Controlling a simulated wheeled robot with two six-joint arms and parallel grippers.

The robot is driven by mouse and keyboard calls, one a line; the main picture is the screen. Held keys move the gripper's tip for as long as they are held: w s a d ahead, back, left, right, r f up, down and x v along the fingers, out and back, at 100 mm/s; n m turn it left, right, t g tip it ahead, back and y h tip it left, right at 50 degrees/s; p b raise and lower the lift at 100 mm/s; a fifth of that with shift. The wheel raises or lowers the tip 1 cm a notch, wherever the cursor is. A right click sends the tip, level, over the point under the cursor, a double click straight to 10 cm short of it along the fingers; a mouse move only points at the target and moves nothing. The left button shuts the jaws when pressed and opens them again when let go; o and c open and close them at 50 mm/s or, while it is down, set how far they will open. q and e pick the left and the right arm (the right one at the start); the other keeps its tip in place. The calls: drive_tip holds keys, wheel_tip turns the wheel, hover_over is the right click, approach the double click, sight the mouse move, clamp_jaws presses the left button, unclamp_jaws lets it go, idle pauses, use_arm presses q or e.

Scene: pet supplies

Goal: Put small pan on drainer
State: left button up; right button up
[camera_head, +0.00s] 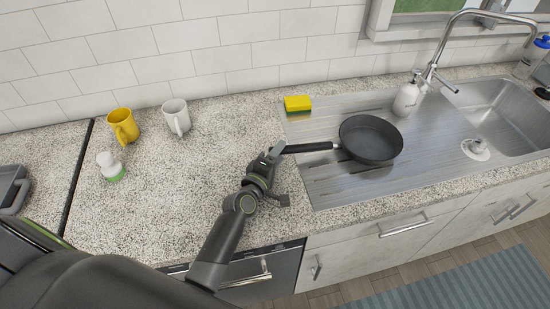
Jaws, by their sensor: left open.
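The small dark pan (371,139) rests on the ribbed metal drainer (318,187) left of the sink basin. Its black handle (311,147) points left, toward my left gripper. My left gripper (278,150) is open at the drainer's left edge, with its fingertips close to the handle's end. I cannot tell whether a finger touches the handle. My right gripper is not in view.
A yellow sponge (297,103) lies at the drainer's back left corner. A soap dispenser (408,96) stands behind the pan, near the faucet (432,68).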

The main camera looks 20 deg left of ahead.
use_arm(q)
drive_tip(key=shift+s, duration=0.1)
drive_tip(key=s+b, duration=0.1)
drive_tip(key=s, duration=0.2)
drive_tip(key=s+a+b, duration=0.1)
drive_tip(key=s, duration=0.3)
drive_tip(key=s+b, duration=0.1)
drive_tip(key=s, duration=0.2)
drive_tip(key=shift+s+a+r, duration=0.15)
drive_tip(key=shift+a+r, duration=0.05)
drive_tip(key=shift+r, duration=0.1)
drive_tip(key=shift+s+r, duration=0.2)
drive_tip(key=shift+s, duration=0.5)
